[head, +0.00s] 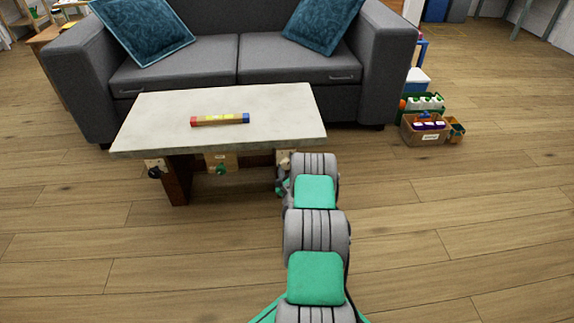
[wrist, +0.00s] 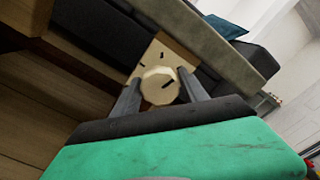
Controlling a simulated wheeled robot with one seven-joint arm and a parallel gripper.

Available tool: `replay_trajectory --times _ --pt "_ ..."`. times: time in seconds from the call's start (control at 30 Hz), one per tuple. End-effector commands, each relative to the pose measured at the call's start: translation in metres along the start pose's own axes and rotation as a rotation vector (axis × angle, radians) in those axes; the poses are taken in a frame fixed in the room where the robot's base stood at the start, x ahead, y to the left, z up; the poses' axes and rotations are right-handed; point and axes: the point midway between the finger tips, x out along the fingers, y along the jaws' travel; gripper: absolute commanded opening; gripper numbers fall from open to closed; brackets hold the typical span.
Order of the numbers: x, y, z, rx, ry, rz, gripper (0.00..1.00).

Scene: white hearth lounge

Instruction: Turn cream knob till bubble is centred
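The cream knob (wrist: 160,86) is round with a dark line on its face. It sits on a pale wooden plate (wrist: 158,52) with dark marks, below the table top's edge. My gripper (wrist: 159,78) has one finger on each side of the knob in the wrist view. Whether the fingers press on it or leave a small gap cannot be told. In the head view my arm hides most of that knob and the gripper. A level (head: 220,119) with red and blue ends and a yellow-green vial lies on the table top (head: 150,125). Its bubble is too small to make out.
A black knob (head: 154,172) and a green knob (head: 221,169) sit under the table's front edge, left of my arm. A grey sofa (head: 190,78) stands behind the table. Boxes with bottles (head: 425,128) are at the right.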

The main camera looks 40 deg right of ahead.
Motion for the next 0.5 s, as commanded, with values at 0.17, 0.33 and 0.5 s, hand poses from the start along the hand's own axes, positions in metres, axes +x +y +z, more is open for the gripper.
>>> replay_trajectory --times 0.17,0.33,0.5 --pt "0.0000 0.0000 0.0000 0.000 0.000 0.000 0.36" --pt "-0.0001 0.0000 0.0000 0.000 0.000 0.000 0.22" --pt "-0.0001 0.0001 0.0001 0.000 0.000 0.000 0.08"
